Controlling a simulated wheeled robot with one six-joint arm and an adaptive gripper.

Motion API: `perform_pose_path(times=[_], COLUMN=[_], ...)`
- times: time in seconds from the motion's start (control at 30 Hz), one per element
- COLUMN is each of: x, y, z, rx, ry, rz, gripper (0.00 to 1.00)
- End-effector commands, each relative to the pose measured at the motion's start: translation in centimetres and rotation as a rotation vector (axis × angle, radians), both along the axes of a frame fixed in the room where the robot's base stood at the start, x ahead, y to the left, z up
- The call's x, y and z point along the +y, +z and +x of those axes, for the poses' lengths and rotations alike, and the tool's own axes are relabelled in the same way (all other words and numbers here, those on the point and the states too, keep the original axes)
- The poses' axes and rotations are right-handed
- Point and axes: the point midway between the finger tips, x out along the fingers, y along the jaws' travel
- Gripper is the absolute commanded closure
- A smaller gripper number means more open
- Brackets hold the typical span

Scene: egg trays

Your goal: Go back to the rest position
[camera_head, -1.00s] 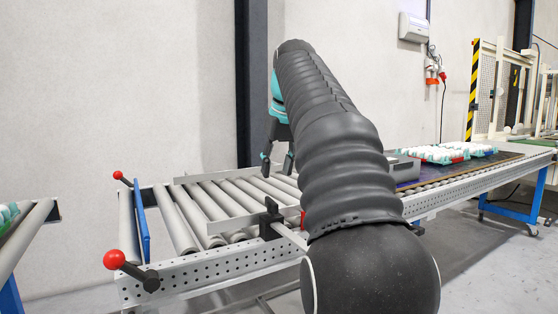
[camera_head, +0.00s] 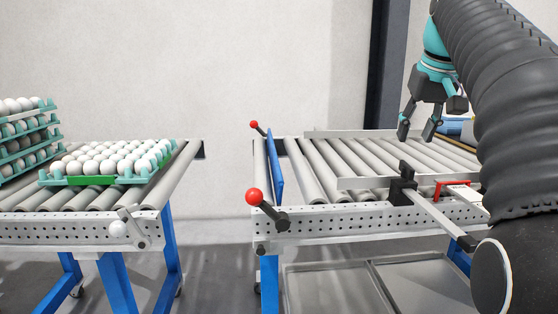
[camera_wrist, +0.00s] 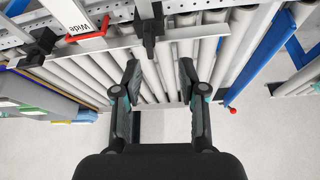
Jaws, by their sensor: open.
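My gripper (camera_head: 419,130) hangs above the rollers of the right conveyor (camera_head: 345,198), near its back rail, with my arm reaching in from the right edge. It also shows in the wrist view (camera_wrist: 157,80), where its two fingers stand apart with nothing between them but the view of rollers and floor. My gripper is open and empty, clear of the rollers.
A tray of white eggs (camera_head: 92,180) lies on the left conveyor (camera_head: 185,165), beside a stack of egg trays (camera_head: 45,133) at the left edge. A gap separates the conveyors. Red-knobbed levers (camera_head: 254,197) and a blue plate (camera_head: 275,165) stand at the right conveyor's near end.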

Motion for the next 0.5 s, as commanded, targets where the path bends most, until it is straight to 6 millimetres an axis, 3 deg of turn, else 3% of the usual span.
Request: perform_pose_path(times=[0.27, 0.5], x=[5.4, 9.2], y=[-5.0, -11.6], z=[-5.0, -10.3], rx=[-0.023, -0.046], ry=[0.019, 0.038], rz=[-0.001, -0.004], gripper=[0.59, 0.59])
